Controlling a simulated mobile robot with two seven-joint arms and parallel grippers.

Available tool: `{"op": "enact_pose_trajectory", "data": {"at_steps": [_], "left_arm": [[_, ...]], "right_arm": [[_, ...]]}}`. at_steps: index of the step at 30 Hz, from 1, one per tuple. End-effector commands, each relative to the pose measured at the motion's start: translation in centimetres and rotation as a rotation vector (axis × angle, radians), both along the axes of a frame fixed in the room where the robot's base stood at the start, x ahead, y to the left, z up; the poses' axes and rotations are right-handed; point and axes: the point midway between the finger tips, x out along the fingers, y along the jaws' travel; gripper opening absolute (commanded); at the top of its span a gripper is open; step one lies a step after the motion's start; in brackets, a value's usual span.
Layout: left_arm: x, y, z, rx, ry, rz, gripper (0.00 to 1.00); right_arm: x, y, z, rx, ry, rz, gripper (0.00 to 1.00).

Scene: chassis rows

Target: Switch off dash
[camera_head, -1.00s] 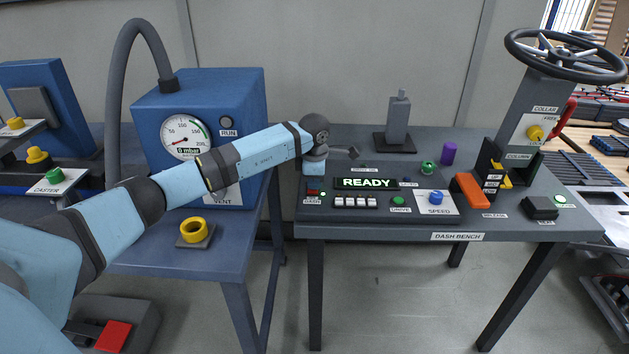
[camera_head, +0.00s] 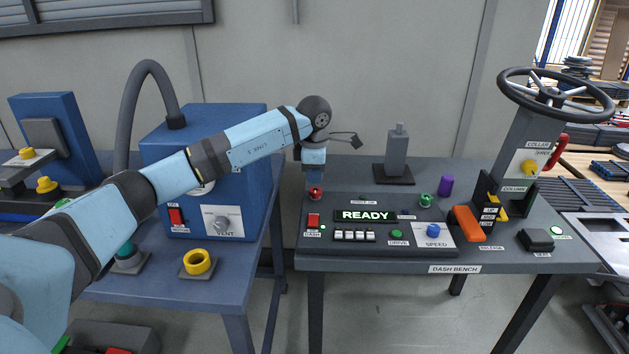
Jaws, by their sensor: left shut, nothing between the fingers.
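The red DASH switch (camera_head: 313,220) sits at the left end of the dash panel, with a small green light (camera_head: 323,228) beside it. To its right the display (camera_head: 365,216) is lit and reads READY. My left gripper (camera_head: 314,182) points down above the back left of the panel, behind the switch and apart from it. It is shut and empty. A red knob (camera_head: 315,193) shows just below its fingertips; I cannot tell whether they touch. My right gripper is not in view.
The dash bench (camera_head: 453,268) also holds a green DRIVE button (camera_head: 397,234), a blue SPEED knob (camera_head: 433,230), an orange lever (camera_head: 466,222) and a steering wheel (camera_head: 555,95). A blue pump cabinet (camera_head: 260,190) stands to the left, partly behind my arm.

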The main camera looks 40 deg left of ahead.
Motion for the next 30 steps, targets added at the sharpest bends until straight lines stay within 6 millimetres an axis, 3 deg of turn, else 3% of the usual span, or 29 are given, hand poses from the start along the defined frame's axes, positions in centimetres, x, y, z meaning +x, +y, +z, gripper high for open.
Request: {"op": "enact_pose_trajectory", "data": {"at_steps": [13, 23, 30], "left_arm": [[1.1, -0.4, 0.3, 0.001, -0.001, -0.002, 0.0], [1.3, -0.5, -0.1, 0.001, -0.001, -0.004, 0.0], [1.5, -0.3, -2.9, 0.0, 0.002, -0.003, 0.0]], "right_arm": [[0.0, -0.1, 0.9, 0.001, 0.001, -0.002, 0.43], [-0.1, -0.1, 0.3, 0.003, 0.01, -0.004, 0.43], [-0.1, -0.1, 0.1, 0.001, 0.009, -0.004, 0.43]]}}
